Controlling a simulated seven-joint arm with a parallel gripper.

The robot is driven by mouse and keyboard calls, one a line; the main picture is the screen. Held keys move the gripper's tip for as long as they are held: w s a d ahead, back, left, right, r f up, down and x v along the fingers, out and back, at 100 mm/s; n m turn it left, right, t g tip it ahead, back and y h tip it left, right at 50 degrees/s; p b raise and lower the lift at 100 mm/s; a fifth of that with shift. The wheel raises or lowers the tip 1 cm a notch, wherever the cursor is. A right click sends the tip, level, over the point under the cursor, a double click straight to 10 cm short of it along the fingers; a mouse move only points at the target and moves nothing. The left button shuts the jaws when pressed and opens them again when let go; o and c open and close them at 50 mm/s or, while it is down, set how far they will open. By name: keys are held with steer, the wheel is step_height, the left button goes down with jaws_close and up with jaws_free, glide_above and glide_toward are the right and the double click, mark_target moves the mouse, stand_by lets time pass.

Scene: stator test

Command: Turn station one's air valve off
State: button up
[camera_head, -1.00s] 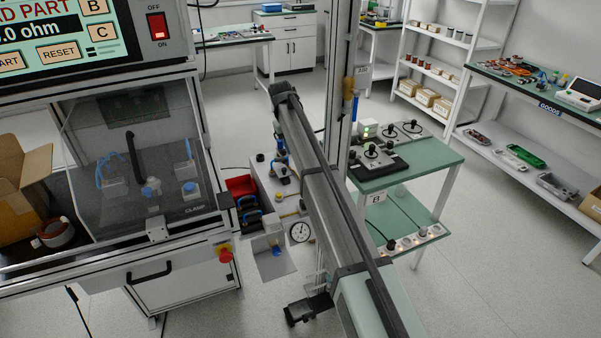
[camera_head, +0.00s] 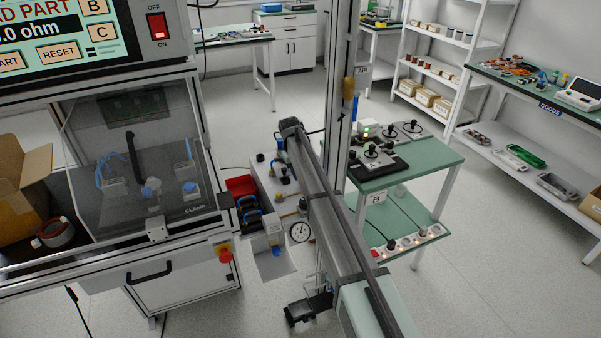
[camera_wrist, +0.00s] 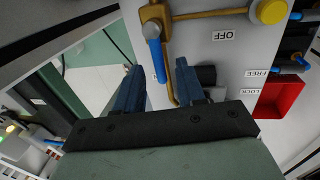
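In the wrist view, a brass valve with a blue lever (camera_wrist: 154,42) is on a pale panel. The lever points down the picture from its brass body. An OFF label (camera_wrist: 227,35), upside down, lies to its right. My gripper (camera_wrist: 159,68) has two blue fingers, apart and empty. The lever's end appears between the fingertips; I cannot tell its depth or whether they touch. Another small label by the lever is mostly hidden by the fingers. In the head view, my arm covers the gripper and part of the pneumatic panel (camera_head: 266,207).
A yellow knob (camera_wrist: 270,11), FREE and LOCK labels and a red bin (camera_wrist: 279,97) are on the right in the wrist view. In the head view, a pressure gauge (camera_head: 300,232) is beside my arm. A green-topped cart (camera_head: 430,158) with controls is to the right.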

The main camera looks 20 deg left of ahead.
jaws_close()
stand_by(0.4)
